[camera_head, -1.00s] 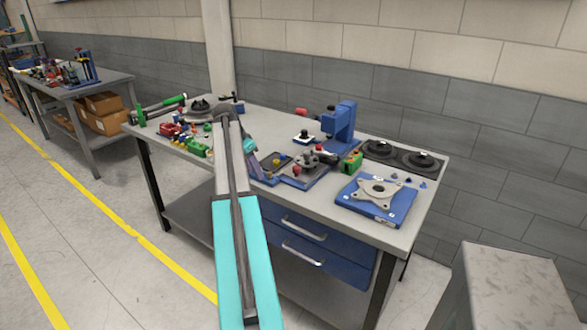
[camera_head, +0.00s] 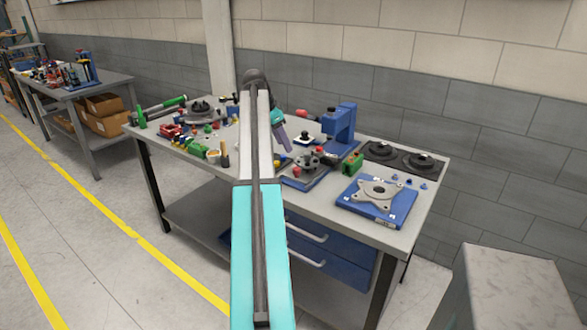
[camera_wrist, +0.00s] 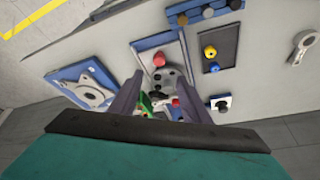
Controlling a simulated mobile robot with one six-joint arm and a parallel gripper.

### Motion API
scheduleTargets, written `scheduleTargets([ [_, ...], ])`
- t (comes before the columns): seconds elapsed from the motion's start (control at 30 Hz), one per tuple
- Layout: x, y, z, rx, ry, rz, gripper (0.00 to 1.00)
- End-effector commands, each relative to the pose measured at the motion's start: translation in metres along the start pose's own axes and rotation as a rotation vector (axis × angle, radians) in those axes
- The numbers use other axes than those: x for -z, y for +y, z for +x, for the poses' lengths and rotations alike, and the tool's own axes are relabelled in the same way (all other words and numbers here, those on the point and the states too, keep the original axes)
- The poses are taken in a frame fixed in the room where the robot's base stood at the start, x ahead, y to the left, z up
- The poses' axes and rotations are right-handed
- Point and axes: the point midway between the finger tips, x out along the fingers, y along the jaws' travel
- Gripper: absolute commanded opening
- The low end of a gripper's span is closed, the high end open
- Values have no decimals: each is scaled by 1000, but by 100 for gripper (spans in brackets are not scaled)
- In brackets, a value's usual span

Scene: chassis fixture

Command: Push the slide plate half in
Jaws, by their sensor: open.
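My gripper (camera_head: 283,137) hangs above the middle of the workbench, its fingers pointing down. In the wrist view my gripper (camera_wrist: 157,108) is open, with nothing held between its fingers. Beyond the fingers is a blue-edged fixture (camera_wrist: 180,45) with a red knob (camera_wrist: 159,60) and a grey round part (camera_wrist: 175,80). The fixture also shows in the head view (camera_head: 296,184), just right of my arm. A dark plate (camera_wrist: 229,39) with a yellow knob (camera_wrist: 210,51) lies beside it. I cannot tell which piece is the slide plate. My arm hides part of the bench.
A blue block with a grey flange (camera_head: 378,189) sits at the bench's right front. A blue upright stand (camera_head: 341,124) and dark discs (camera_head: 418,160) are behind. A green-and-red part (camera_head: 353,166) is near the stand. Small parts crowd the left.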

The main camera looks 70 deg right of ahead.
Motion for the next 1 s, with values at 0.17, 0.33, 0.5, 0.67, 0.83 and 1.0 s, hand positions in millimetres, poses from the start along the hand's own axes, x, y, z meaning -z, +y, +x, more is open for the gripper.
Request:
scheduleTargets([
  [0.17, 0, 1, 14, -2, -1, 0, 43],
  [0.33, 0, 1, 34, -3, -1, 0, 43],
  [0.5, 0, 1, 57, -3, -1, 1, 43],
  [0.67, 0, 1, 77, -3, -1, 1, 43],
  [0.83, 0, 1, 98, -3, -1, 0, 43],
  [1.0, 0, 1, 118, -2, -1, 0, 43],
])
